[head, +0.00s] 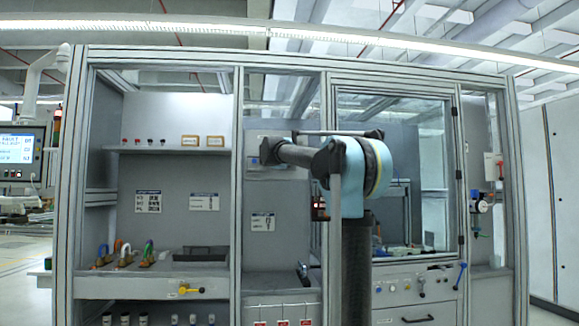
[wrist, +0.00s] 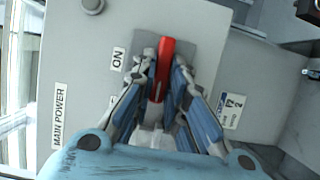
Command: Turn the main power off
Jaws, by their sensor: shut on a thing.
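In the wrist view, the main power switch has a red handle (wrist: 162,68) on a grey backing plate (wrist: 190,45). The handle points toward the top of the picture, beside the ON label (wrist: 118,59). My gripper (wrist: 164,72) has its blue-sided fingers closed around the handle, one on each side. The MAIN POWER label (wrist: 60,115) reads sideways on the grey panel (wrist: 75,50). Another label left of my gripper is mostly hidden by a finger. In the head view I cannot make out the gripper or the switch.
A round grey knob (wrist: 92,5) is at the panel's upper left in the wrist view. A white label (wrist: 232,110) is to the right. The head view shows the framed cell, with an upper shelf (head: 170,150), a glazed door (head: 420,160) and a screen (head: 18,150) reading FAULT.

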